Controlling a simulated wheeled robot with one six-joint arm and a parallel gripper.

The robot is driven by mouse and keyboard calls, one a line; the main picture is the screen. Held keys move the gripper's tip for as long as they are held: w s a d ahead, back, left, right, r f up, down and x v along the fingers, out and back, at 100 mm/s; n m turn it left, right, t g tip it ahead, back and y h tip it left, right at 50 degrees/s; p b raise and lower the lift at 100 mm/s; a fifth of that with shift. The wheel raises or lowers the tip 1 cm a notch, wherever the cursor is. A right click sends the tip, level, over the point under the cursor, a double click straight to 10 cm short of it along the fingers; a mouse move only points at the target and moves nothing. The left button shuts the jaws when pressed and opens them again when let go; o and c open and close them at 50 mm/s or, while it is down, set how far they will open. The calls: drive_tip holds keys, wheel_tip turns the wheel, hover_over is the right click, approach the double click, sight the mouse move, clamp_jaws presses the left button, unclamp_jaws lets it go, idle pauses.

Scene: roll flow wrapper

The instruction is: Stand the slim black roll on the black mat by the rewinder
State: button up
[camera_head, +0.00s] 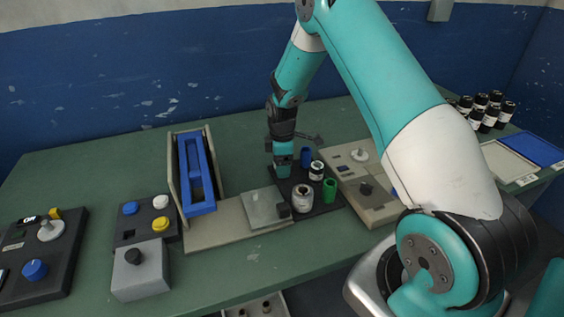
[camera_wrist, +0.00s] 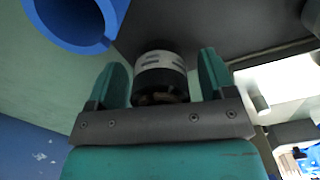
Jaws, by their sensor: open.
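The black mat (camera_head: 319,208) lies in the middle of the bench and holds several rolls. My gripper (camera_head: 282,172) is low over the mat's back left corner. In the wrist view its two teal fingers (camera_wrist: 165,84) are open, one on each side of a slim black roll (camera_wrist: 161,72) with a white label band. The roll appears to stand upright on the dark surface. Whether the fingers touch it cannot be told. This roll is hidden behind my gripper in the head view.
A blue roll (camera_head: 306,157), a black roll with a white label (camera_head: 316,171), a green roll (camera_head: 329,190) and a silver-white roll (camera_head: 302,198) stand close by on the mat.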

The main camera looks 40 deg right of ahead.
drive_tip(key=shift+r, duration=0.1)
wheel_tip(320, 180, up, 12)
drive_tip(key=b, duration=0.1)
drive_tip(key=s+a+r+m+y, duration=0.1)
drive_tip(key=s+a+r, duration=0.35)
drive_tip(key=a, duration=0.25)
drive_tip(key=s+a+r+m+y, duration=0.1)
drive_tip(key=s+a+r, duration=0.35)
drive_tip(key=a, duration=0.25)
drive_tip(key=s+a+r+m+y, duration=0.1)
drive_tip(key=s+a, duration=0.4)
drive_tip(key=s, duration=0.5)
drive_tip(key=s+a+r+m+y, duration=0.1)
drive_tip(key=s+a, duration=0.4)
drive_tip(key=s, duration=0.5)
drive_tip(key=shift+s+r+m, duration=0.3)
drive_tip(key=shift+r+m, duration=0.1)
drive_tip(key=shift+r, duration=0.4)
drive_tip(key=shift+a, duration=0.1)
